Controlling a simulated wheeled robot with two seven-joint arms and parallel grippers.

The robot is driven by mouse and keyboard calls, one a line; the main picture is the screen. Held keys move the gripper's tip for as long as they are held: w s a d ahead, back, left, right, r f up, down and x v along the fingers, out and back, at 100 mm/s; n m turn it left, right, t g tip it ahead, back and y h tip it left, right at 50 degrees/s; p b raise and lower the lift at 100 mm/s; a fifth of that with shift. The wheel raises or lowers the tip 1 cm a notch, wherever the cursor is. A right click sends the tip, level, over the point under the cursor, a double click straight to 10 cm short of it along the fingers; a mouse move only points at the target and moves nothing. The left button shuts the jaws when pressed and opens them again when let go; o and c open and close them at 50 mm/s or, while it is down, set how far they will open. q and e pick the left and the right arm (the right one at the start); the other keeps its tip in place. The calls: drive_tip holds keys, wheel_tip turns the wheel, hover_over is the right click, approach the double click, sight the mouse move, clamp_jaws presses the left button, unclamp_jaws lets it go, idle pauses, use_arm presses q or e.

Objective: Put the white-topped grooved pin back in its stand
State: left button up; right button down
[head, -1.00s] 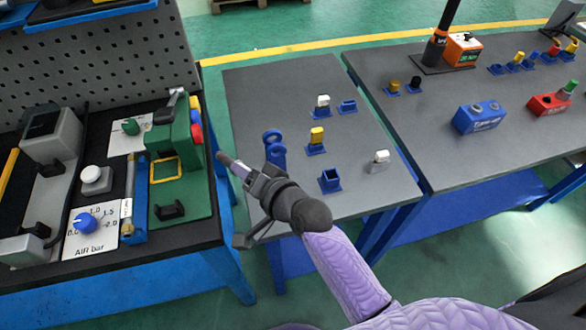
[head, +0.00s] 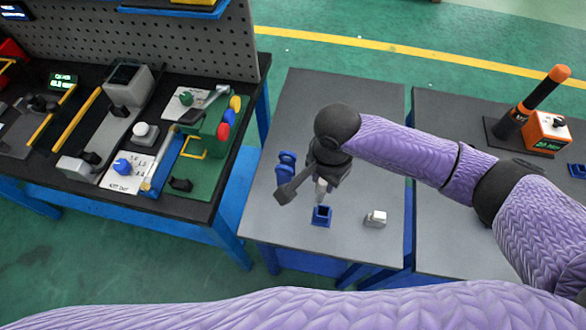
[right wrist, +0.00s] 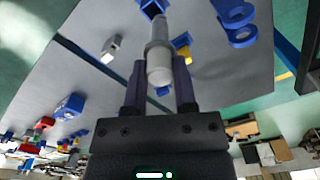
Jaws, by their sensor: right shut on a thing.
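My right gripper (head: 322,181) points down over the grey table and is shut on the pale-topped grooved pin (head: 321,190). In the right wrist view the pin (right wrist: 158,45) sits between the two fingers (right wrist: 160,68), with a whitish rounded near end and a narrower grey far end. The blue square stand (head: 321,216) is just below the pin's lower end. It shows at the top edge of the right wrist view (right wrist: 147,10), partly cut off. I cannot tell whether the pin touches the stand. My left gripper is not in view.
A white-topped block (head: 376,218) stands right of the stand. A blue ringed holder (head: 286,165) stands to the left, close to my gripper. A panel bench (head: 150,150) is further left; the table's front left is clear.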

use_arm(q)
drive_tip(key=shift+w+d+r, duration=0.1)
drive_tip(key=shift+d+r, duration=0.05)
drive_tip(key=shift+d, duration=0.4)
use_arm(e)
drive_tip(key=shift+d+r, duration=0.3)
drive_tip(key=shift+d, duration=0.35)
use_arm(q)
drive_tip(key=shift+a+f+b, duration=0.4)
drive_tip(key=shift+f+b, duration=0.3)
drive_tip(key=shift+b, duration=0.05)
use_arm(e)
wheel_tip(320, 180, down, 6)
drive_tip(key=shift+d+r, duration=0.1)
drive_tip(key=shift+r, duration=0.1)
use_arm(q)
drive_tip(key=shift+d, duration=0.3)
